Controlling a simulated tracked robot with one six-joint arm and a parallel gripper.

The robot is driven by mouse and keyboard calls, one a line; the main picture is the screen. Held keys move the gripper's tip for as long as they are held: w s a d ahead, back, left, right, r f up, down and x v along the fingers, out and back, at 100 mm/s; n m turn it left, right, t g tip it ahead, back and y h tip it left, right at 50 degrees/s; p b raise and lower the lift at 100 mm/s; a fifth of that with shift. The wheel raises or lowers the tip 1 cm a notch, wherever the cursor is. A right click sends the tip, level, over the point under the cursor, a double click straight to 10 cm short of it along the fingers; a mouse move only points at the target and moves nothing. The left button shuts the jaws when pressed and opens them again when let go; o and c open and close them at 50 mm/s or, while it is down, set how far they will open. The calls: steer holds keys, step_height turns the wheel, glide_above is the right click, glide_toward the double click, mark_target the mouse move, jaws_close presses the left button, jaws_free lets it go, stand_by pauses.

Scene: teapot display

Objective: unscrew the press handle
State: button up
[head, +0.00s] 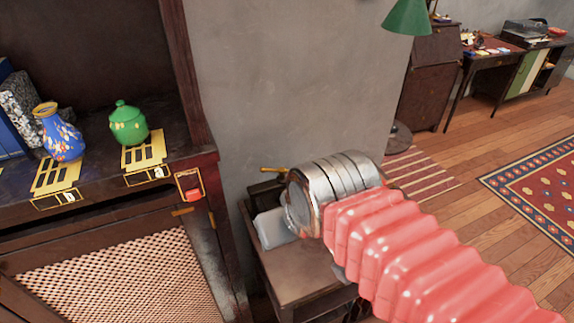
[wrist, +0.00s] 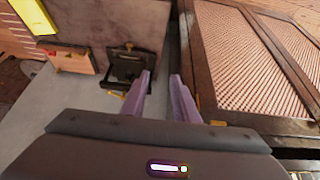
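A dark press-like frame (wrist: 130,68) with small brass-coloured parts stands ahead and left of my fingers in the wrist view. In the head view a brass bar (head: 273,169), which looks like the press handle, sticks out above the small side table, just behind my wrist. My gripper (wrist: 160,75) has its two purple fingers apart with nothing between them. It does not touch the press in the wrist view. In the head view my arm hides most of the press and the fingers.
A dark cabinet (head: 207,160) with a woven panel stands at left, close to my gripper's right side in the wrist view. The small side table (head: 300,272) is below my wrist. Open floor lies at right.

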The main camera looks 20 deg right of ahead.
steer(key=shift+w, duration=0.1)
steer(key=w+d+r+m+g, duration=0.1)
steer(key=w+d+r+m, duration=0.25)
steer(key=w+m, duration=0.3)
steer(key=m+g+h, duration=0.1)
steer(key=m+g, duration=0.2)
steer(key=m, duration=1.4)
glide_above(289, 172)
steer(key=s+a, duration=0.1)
steer(key=s, duration=0.1)
step_height(289, 172, down, 2)
steer(key=shift+s+a, duration=0.1)
steer(key=shift+s, duration=0.05)
steer(key=f, duration=0.4)
steer(key=w+f, duration=0.1)
steer(key=f, duration=0.4)
steer(key=w+d+f, duration=0.1)
steer(key=f, duration=0.3)
steer(key=shift+w+d+f, duration=0.1)
steer(key=shift+w+f, duration=0.05)
steer(key=shift+f, duration=0.15)
steer(key=shift+c, duration=0.4)
jaws_close()
